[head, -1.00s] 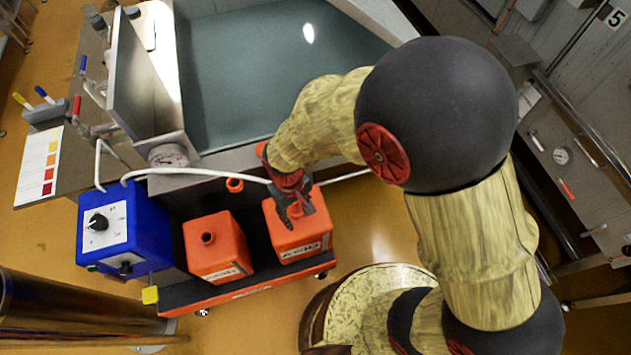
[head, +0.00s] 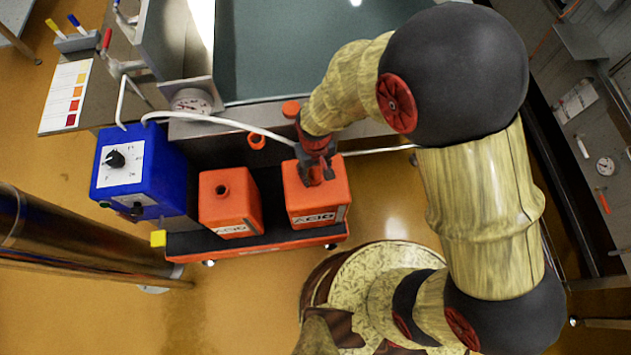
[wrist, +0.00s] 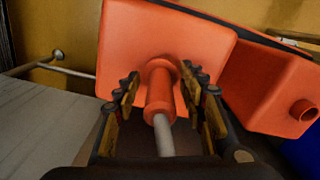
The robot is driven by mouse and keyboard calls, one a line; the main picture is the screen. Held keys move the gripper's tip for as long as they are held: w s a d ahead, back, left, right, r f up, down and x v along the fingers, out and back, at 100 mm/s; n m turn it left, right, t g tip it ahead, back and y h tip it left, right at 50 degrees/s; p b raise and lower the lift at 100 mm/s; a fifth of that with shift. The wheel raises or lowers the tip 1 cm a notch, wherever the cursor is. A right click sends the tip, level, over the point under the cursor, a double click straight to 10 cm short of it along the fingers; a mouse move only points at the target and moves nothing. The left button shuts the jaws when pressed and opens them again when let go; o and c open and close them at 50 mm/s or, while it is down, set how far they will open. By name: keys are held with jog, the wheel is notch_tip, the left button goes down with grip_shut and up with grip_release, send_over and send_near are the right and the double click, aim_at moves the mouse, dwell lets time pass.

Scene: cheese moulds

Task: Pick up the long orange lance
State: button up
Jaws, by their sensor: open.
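The long orange lance (wrist: 159,92) shows in the wrist view as an orange sleeve with a pale rod or hose running from it towards me. Its far end meets the flat top of the right orange acid can (wrist: 122,45). My gripper (wrist: 159,82) is open, with one finger on each side of the sleeve. I cannot tell if either finger touches it. In the head view my gripper (head: 316,178) is over the top of the right acid can (head: 312,207), and it hides the lance there.
A second orange acid can (head: 230,212) stands to the left on the same dark trolley (head: 190,243). A blue pump box (head: 150,170) is further left, and a white hose (head: 215,121) arcs from it to near my gripper. The steel vat (head: 280,55) is behind.

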jog(key=shift+f, duration=0.35)
jog(key=shift+c, duration=1)
grip_shut()
